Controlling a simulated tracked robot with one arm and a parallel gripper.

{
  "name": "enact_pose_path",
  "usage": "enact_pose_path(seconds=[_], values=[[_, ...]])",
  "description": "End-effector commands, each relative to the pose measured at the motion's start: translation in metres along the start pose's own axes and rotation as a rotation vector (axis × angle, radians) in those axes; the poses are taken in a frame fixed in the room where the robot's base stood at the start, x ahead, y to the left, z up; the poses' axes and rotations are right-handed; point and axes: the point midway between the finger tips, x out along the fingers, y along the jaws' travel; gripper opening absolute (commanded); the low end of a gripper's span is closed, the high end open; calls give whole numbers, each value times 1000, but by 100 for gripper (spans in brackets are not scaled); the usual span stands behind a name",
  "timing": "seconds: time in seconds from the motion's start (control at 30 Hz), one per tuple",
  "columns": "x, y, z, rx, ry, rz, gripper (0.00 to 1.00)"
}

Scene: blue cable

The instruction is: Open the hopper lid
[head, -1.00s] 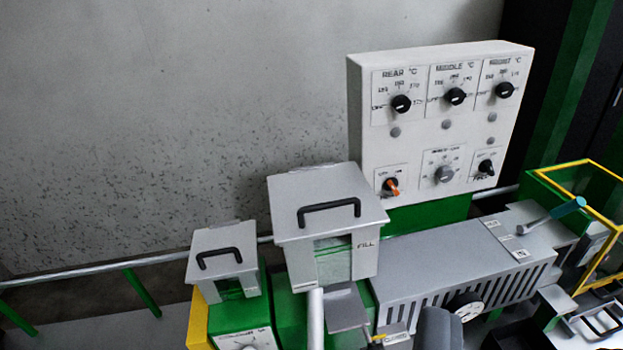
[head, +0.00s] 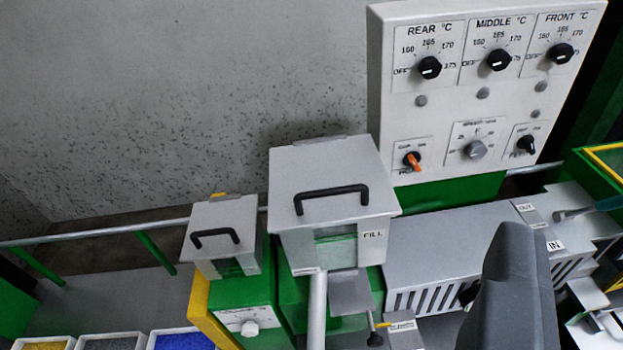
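The larger hopper (head: 372,246), marked FILL, stands near the middle of the view with a window in its front. Its flat grey lid (head: 325,165) lies shut on top, with a black bar handle (head: 331,198) across its front part. A smaller hopper with its own shut grey lid (head: 222,214) and black handle stands to its left. A dark grey part of my gripper (head: 510,290) rises at the lower right. It is apart from the lid and handle in the picture. Only one rounded piece shows, so its opening is hidden.
A control panel (head: 475,100) with several knobs stands behind and right of the hopper. A slotted grey barrel cover (head: 440,255) runs right. A pale post (head: 317,310) rises before the hopper. Trays of coloured pellets (head: 183,340) sit lower left. Space above the lid looks clear.

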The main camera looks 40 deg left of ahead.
Motion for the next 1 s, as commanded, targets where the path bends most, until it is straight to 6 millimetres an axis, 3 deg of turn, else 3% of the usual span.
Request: enact_pose_path(seconds=[0.23,0.47,0.73,1.0], values=[[30,-11,-16,85,-100,5,33],[79,-44,-25,244,-281,62,33],[128,-94,-20,419,-471,181,33],[158,-153,-3,577,-617,339,33]])
